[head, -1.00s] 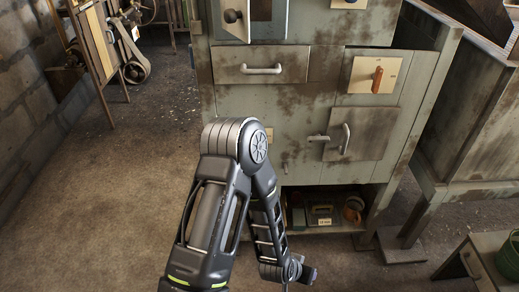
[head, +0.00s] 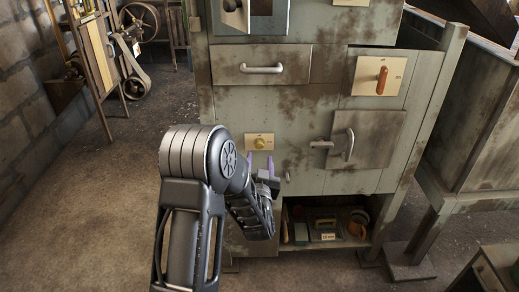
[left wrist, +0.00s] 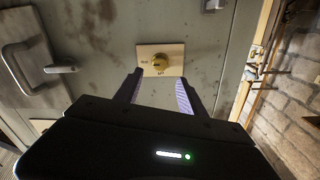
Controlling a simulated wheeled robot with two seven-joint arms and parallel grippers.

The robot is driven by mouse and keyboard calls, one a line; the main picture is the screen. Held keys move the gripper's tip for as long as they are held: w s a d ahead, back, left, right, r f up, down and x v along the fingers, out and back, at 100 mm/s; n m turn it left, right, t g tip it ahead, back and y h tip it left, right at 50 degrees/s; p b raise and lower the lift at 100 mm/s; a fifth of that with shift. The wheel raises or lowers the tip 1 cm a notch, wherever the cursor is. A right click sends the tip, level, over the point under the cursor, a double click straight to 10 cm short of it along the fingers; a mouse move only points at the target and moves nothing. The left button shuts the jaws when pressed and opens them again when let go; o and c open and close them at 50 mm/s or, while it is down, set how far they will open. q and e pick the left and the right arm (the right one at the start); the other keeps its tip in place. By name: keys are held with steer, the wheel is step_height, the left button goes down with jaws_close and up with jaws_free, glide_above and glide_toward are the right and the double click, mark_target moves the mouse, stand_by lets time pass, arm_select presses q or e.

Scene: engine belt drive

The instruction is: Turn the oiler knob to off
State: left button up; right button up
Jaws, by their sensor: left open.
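The yellow oiler knob (head: 260,142) sits on a small cream plate on the cabinet front, below the left drawer. In the left wrist view the knob (left wrist: 160,61) shows just beyond the fingertips, roughly centred between them; the lettering on its plate is too small to read surely. My left gripper (head: 260,160) is open, its two purple-lined fingers pointing up towards the knob from just below. In the left wrist view the gripper (left wrist: 159,80) holds nothing, and the fingers look apart from the knob. My right gripper is not in view.
An orange-handled switch (head: 381,80) on a cream plate is at the upper right. A door with a curved handle (head: 349,145) and a latch lies right of the knob. A drawer handle (head: 262,69) is above. A low open shelf (head: 325,243) holds several items.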

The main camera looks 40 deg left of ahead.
mark_target(260, 146)
arm_select(q)
steer(key=x, duration=0.7)
steer(key=shift+c, duration=0.2)
jaws_close()
stand_by(0.4)
